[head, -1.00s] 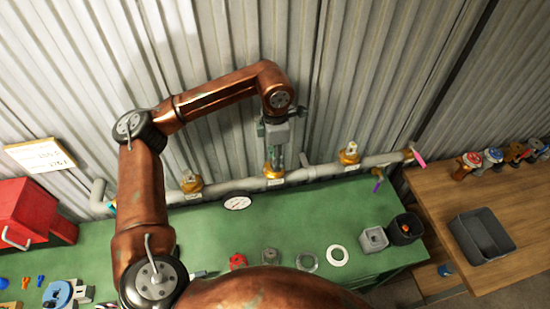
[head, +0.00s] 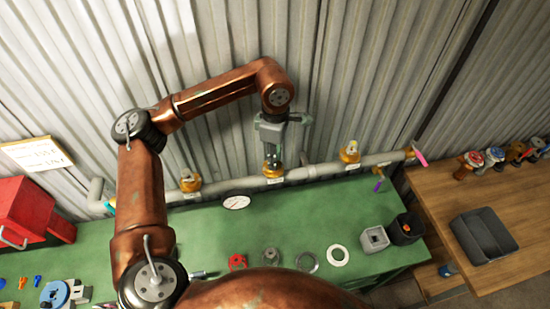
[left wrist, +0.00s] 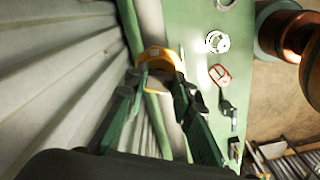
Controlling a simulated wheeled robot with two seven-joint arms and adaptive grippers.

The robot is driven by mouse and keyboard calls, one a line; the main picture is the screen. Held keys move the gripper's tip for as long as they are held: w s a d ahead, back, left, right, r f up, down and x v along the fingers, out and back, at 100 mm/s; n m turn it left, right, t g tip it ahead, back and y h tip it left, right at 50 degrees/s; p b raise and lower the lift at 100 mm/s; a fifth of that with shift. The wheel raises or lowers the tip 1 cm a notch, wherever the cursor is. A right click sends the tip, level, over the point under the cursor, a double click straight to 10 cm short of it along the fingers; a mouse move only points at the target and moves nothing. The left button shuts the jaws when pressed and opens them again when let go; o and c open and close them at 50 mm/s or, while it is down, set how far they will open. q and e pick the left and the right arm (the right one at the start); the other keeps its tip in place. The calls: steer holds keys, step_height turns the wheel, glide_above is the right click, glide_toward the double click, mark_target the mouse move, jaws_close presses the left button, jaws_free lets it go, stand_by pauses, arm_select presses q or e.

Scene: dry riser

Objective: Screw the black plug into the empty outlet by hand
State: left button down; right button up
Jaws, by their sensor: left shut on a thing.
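A grey pipe (head: 225,184) with several brass outlets runs along the back of the green bench. My left gripper (head: 277,157) points down over the middle brass outlet (head: 273,171), its fingers at the outlet's top. In the left wrist view, the fingers (left wrist: 162,82) reach either side of the brass ring (left wrist: 160,60). The gripper is shut on a small dark thing, seemingly the black plug, mostly hidden by the fingers; how deep it sits cannot be told. The left outlet (head: 190,184) and right outlet (head: 350,152) are brass too. My right gripper is not seen.
On the bench (head: 300,215) lie a red handwheel (head: 237,262), a white ring (head: 337,255), a grey ring (head: 307,262) and an oval label plate (head: 236,202). A corrugated wall stands close behind the pipe. A dark tray (head: 482,235) sits on the wooden table.

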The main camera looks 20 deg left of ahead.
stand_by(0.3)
arm_select(q)
steer(key=m+b, duration=0.1)
steer(key=m, duration=0.2)
steer(key=shift+s+m, duration=0.1)
steer(key=shift+m, duration=1.4)
steer(key=shift+m+b, duration=0.5)
steer(key=shift+m, duration=0.7)
steer(key=m, duration=0.3)
steer(key=shift+s+a+b, duration=0.1)
steer(key=shift+b, duration=0.2)
steer(key=c, duration=1.7)
jaws_free()
